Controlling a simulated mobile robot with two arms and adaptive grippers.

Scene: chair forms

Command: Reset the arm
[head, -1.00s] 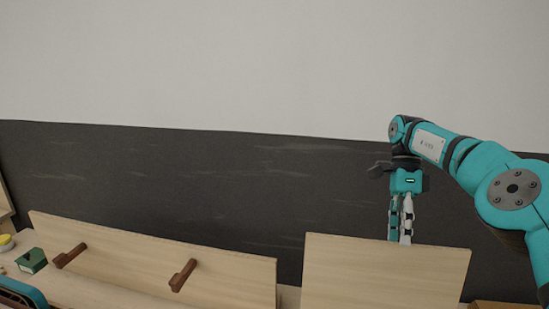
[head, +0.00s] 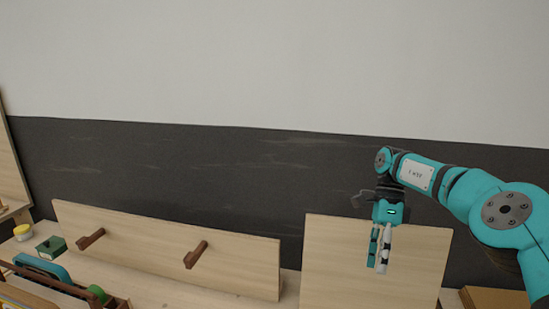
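My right arm comes in from the right, and its teal gripper (head: 376,268) points down in front of the upper part of the right-hand pale wooden panel (head: 330,275). Its two slim fingers lie close together from this angle, and I see nothing held between them. Whether the fingertips touch the panel I cannot tell. My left gripper is not in view.
A long pale panel (head: 150,239) with two brown pegs (head: 195,254) leans at the left. A green box (head: 50,248), a yellow-and-white round item (head: 22,232) and a teal-edged thing (head: 42,270) are at lower left. A cardboard-coloured box (head: 492,299) is at lower right.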

